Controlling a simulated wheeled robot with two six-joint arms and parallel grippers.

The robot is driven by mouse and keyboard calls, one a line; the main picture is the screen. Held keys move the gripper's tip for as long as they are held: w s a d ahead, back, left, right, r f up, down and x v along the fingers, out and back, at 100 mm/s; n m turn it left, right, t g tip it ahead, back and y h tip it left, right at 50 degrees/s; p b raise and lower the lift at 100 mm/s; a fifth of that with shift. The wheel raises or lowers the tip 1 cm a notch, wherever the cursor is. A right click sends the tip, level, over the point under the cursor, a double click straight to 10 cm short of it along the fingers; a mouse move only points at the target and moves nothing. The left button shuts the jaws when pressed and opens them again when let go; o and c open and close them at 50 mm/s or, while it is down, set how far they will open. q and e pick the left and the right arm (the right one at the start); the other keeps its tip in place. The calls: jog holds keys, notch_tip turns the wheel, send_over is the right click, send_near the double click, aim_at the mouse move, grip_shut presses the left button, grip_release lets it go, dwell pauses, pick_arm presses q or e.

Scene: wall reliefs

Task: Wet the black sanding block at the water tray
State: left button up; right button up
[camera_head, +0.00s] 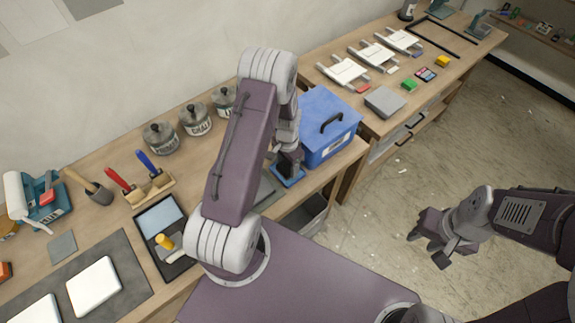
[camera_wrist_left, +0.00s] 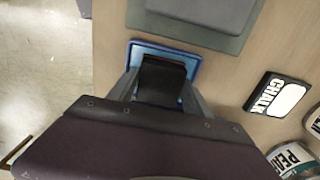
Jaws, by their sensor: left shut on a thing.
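My left gripper (camera_wrist_left: 162,85) is shut on the black sanding block (camera_wrist_left: 163,72), which shows between its fingers in the left wrist view. The block is over a small blue-rimmed water tray (camera_wrist_left: 193,64) with a pale blue inside. I cannot tell whether the block touches the water. In the head view my left gripper (camera_head: 289,164) points down at the blue tray (camera_head: 290,180) on the bench, in front of a blue lidded box; the block is hidden there. My right gripper (camera_head: 437,238) is open and empty above the floor at the right.
The blue box (camera_head: 327,125) stands close behind the tray. A grey slab (camera_wrist_left: 200,12) lies beside the tray. Labelled jars (camera_head: 195,120) line the wall. A black-framed tray (camera_head: 165,235) holds a yellow-handled tool. A second bench (camera_head: 400,80) carries white frames and small blocks.

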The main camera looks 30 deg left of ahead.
pick_arm(q)
notch_tip(320, 180, up, 7)
jog(key=p, duration=0.6)
dwell(0.5)
